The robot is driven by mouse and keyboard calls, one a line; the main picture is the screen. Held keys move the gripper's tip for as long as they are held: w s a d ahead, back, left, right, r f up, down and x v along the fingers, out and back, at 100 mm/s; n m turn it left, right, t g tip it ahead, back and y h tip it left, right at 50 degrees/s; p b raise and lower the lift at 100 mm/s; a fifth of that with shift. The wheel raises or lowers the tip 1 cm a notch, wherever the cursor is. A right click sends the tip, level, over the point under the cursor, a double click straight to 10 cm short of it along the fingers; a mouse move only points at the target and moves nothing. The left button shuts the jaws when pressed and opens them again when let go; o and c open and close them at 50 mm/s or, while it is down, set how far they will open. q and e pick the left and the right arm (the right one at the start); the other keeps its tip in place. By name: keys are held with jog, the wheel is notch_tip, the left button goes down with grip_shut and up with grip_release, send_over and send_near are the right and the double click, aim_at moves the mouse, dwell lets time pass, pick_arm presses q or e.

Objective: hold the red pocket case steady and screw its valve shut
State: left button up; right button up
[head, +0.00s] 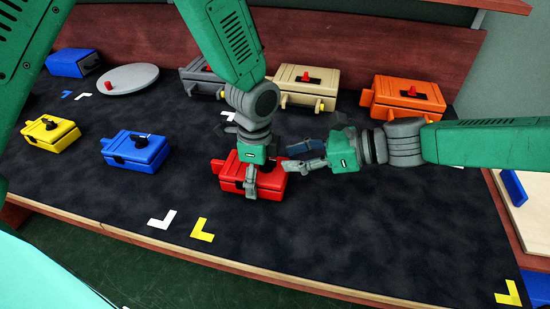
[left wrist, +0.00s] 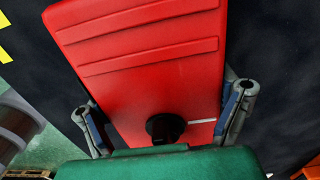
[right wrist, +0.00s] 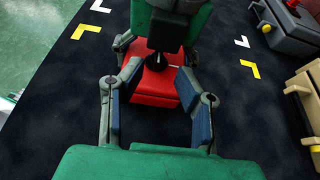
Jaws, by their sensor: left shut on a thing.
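The red pocket case (head: 272,183) lies on the dark mat near the middle of the head view. My left gripper (head: 258,180) is over it from above and shut on it. In the left wrist view the case (left wrist: 140,50) lies between the two fingers, and its black round valve (left wrist: 165,128) shows near the palm with a white line beside it. My right gripper (head: 308,158) is open just right of the case. In the right wrist view its fingers (right wrist: 158,95) are spread, with the case (right wrist: 155,90) beyond, partly covered by my left gripper.
Blue (head: 135,150) and yellow (head: 50,133) cases stand to the left. Beige (head: 305,88) and orange (head: 405,97) cases stand at the back, beside a grey one (head: 200,78). A round grey plate (head: 128,78) lies back left. The front of the mat is clear except for corner marks.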

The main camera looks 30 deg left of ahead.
aim_at(275, 160)
jog(key=shift+x, duration=2.3)
jog(key=shift+c, duration=0.4)
grip_shut()
